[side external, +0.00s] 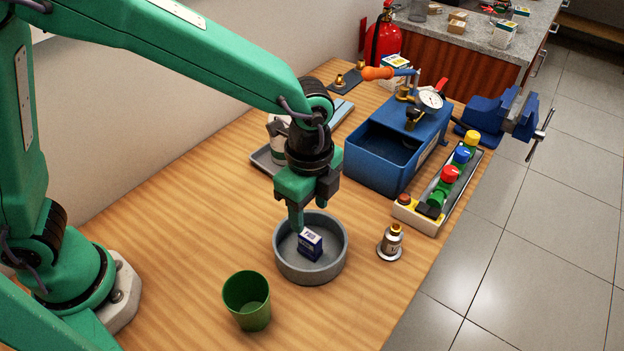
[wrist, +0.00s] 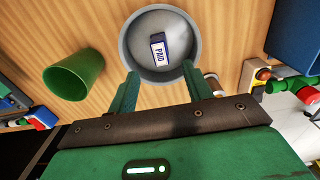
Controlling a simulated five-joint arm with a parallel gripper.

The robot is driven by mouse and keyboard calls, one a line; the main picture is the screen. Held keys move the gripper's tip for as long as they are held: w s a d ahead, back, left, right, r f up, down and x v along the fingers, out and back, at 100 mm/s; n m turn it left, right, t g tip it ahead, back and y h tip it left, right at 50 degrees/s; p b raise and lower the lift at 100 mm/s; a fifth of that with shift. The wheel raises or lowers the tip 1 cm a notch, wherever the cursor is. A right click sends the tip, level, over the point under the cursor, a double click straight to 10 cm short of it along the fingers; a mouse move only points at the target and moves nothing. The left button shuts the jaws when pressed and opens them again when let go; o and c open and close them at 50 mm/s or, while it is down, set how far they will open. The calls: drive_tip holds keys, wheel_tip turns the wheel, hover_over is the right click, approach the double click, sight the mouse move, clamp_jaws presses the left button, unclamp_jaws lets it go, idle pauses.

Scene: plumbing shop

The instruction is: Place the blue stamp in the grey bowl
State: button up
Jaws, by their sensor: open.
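The blue stamp (side external: 310,245), with a white face lettered "PAID", lies inside the grey bowl (side external: 285,262) on the wooden table. In the wrist view the stamp (wrist: 159,50) rests within the bowl (wrist: 131,45), apart from my fingers. My gripper (side external: 308,215) is above the back rim of the bowl, pointing down. In the wrist view my gripper (wrist: 157,92) has its two green fingers spread apart with nothing between them.
A green cup (side external: 247,300) stands in front of the bowl. A brass fitting (side external: 391,243) stands to its right. A blue test pump box (side external: 385,155) and a tray of colored valves (side external: 440,190) are behind, to the right. Bare table lies in front.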

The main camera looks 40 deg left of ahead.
drive_tip(key=shift+w+a+r+n, duration=0.1)
drive_tip(key=shift+a+r+n, duration=0.2)
drive_tip(key=shift+a+r, duration=0.15)
drive_tip(key=s+a+r+n+t, duration=0.2)
drive_tip(key=s+a+r+n, duration=0.1)
drive_tip(key=a, duration=0.5)
drive_tip(key=s+a+r+n+t, duration=0.1)
drive_tip(key=s+a+r+n, duration=0.3)
drive_tip(key=a+n, duration=0.4)
drive_tip(key=s+a+r+n+t, duration=0.2)
drive_tip(key=s+a+r+n, duration=0.1)
drive_tip(key=a+r+n, duration=0.2)
drive_tip(key=a+n, duration=0.1)
drive_tip(key=a, duration=0.1)
drive_tip(key=shift+s+a+t, duration=0.3)
drive_tip(key=shift+s+a, duration=0.1)
